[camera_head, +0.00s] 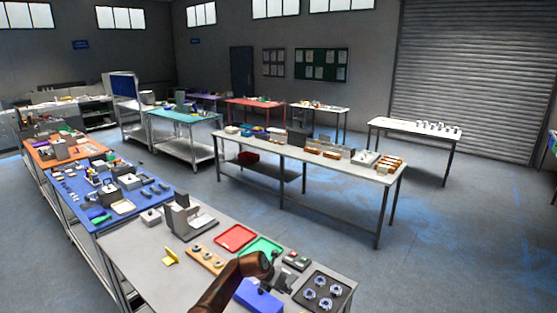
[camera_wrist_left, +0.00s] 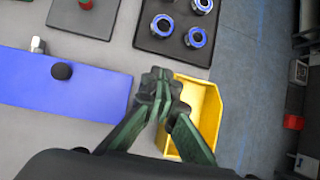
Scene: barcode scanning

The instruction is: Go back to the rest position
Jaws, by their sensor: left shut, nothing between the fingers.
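My left arm reaches in from the bottom of the head view, over the front of the grey table (camera_head: 135,245). My left gripper (camera_head: 271,268) is small and dark there. In the left wrist view the left gripper (camera_wrist_left: 158,84) is shut and its fingertips meet with nothing between them. It appears above the edge of a yellow bin (camera_wrist_left: 205,100), beside a blue block (camera_wrist_left: 60,85) with a black knob. How high it is above them I cannot tell. My right gripper is not in view.
A black tray with several blue-ringed round parts (camera_head: 309,292) lies right of the gripper. Green (camera_head: 258,246) and red trays (camera_head: 235,237) and a grey scanner-like stand (camera_head: 183,217) sit behind it. Floor is open to the right, past the table's edge.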

